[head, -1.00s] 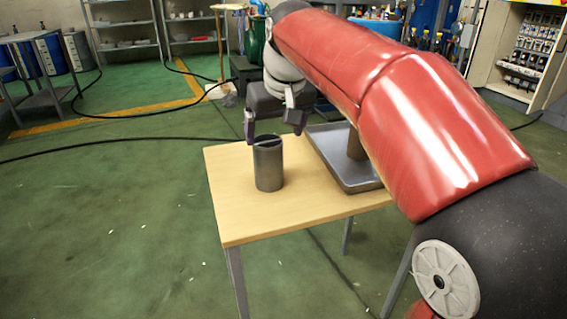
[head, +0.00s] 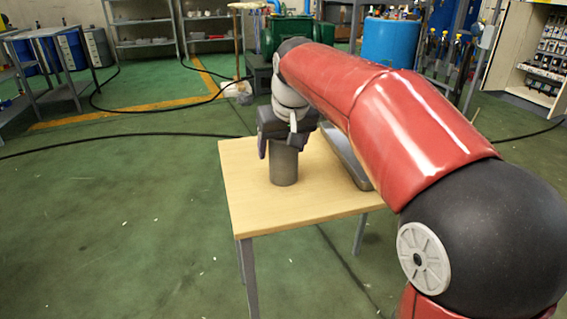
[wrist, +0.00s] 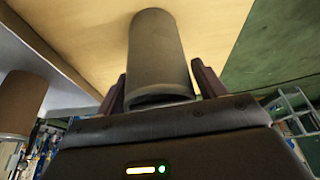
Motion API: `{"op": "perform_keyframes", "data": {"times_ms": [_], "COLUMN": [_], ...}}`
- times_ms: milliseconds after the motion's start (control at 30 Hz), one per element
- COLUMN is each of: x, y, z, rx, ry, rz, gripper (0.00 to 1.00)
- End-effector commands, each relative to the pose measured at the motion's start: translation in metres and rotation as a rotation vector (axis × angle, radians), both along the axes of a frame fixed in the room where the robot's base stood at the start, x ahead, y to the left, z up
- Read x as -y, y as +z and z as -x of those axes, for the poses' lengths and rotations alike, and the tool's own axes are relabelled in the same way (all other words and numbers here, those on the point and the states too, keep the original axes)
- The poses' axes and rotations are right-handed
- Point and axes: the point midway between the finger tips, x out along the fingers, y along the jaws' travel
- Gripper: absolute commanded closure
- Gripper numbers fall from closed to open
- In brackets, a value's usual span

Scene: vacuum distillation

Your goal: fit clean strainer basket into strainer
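The clean strainer basket, a grey metal cylinder (head: 284,168), stands upright on the wooden table (head: 262,212). In the wrist view the basket (wrist: 157,50) lies between the two dark fingers of my gripper (wrist: 160,88), with its near rim close to the palm. A gap shows beside the right finger; the left finger is close to the basket's side. My gripper (head: 285,146) is over the top of the basket in the head view, fingers apart on either side of it. The strainer itself cannot be made out.
A metal tray (head: 346,160) sits on the table's right side, partly behind my arm. A brown cylinder (wrist: 22,100) stands in it in the wrist view. A blue drum (head: 390,42) and green machinery (head: 288,32) are behind. The table's front left is bare.

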Motion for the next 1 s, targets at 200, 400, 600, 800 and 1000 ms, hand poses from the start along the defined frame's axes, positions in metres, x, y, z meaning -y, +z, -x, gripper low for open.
{"op": "perform_keyframes", "data": {"times_ms": [200, 400, 600, 800, 1000], "x": [0.0, 0.0, 0.0, 0.0, 0.0], "y": [0.0, 0.001, 0.005, 0.028, 0.081], "z": [0.0, 0.0, 0.0, -0.001, -0.001], "rx": [0.0, 0.001, 0.002, 0.004, 0.005], "ry": [0.0, 0.0, 0.0, 0.0, -0.001], "rz": [0.0, 0.0, -0.001, 0.0, -0.001], "gripper": [0.59, 0.69, 0.69, 0.69, 0.69]}}
